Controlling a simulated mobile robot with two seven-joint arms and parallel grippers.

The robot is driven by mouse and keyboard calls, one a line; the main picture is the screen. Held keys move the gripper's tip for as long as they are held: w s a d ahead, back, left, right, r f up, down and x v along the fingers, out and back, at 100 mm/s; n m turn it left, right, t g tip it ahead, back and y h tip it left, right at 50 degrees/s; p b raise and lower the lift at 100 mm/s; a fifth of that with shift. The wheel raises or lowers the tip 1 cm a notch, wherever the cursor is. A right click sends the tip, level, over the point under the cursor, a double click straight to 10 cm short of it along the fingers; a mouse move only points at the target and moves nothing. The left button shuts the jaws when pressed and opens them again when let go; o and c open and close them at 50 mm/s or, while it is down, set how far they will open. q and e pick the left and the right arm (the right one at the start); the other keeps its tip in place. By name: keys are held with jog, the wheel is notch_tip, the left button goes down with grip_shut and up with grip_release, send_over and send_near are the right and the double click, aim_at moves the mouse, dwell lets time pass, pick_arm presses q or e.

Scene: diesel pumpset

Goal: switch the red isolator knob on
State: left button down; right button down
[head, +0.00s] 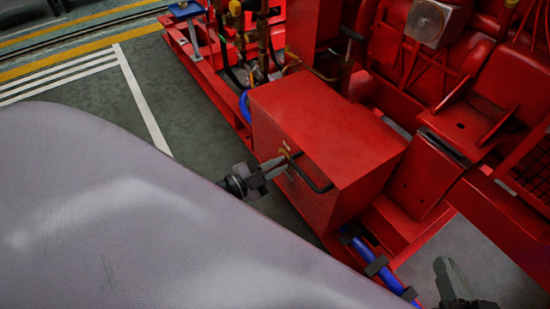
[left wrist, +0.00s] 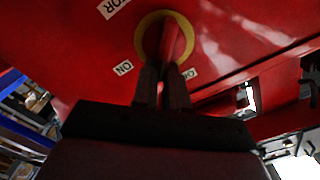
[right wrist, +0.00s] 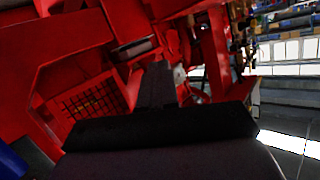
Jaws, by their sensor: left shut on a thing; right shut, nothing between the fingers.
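The red isolator knob (left wrist: 170,38) sits on a yellow ring (left wrist: 143,36) on a red panel in the left wrist view. Its bar stands nearly upright in that picture, tilted slightly. My left gripper (left wrist: 163,75) is shut on the knob. In the head view my left gripper (head: 279,163) reaches the front face of the red box (head: 325,130), and its fingers mostly hide the knob. My right gripper (head: 444,264) is shut and empty, away from the box.
Blue hose (head: 370,256) runs low beside the box. Pipes and valves (head: 258,40) stand behind it, red machinery (head: 480,120) to the right. Green floor (head: 185,100) is clear at left.

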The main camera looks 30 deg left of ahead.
pick_arm(q)
jog(key=m, duration=0.3)
jog(key=f+m+b, duration=0.1)
jog(key=m, duration=0.2)
jog(key=d+m+b, duration=0.1)
jog(key=m, duration=0.2)
jog(key=shift+f, duration=0.35)
pick_arm(e)
jog(key=shift+s+d+r+n+t, duration=0.1)
jog(key=shift+s+d+n+t, duration=0.15)
jog(key=shift+d+n+t, duration=0.35)
pick_arm(q)
jog(key=shift+m+b, duration=0.3)
pick_arm(e)
jog(key=shift+d+r, duration=0.15)
pick_arm(q)
jog(key=c, duration=1.2)
grip_release()
jog(key=shift+w+d, duration=0.1)
jog(key=shift+o, duration=0.2)
jog(key=shift+f, duration=0.1)
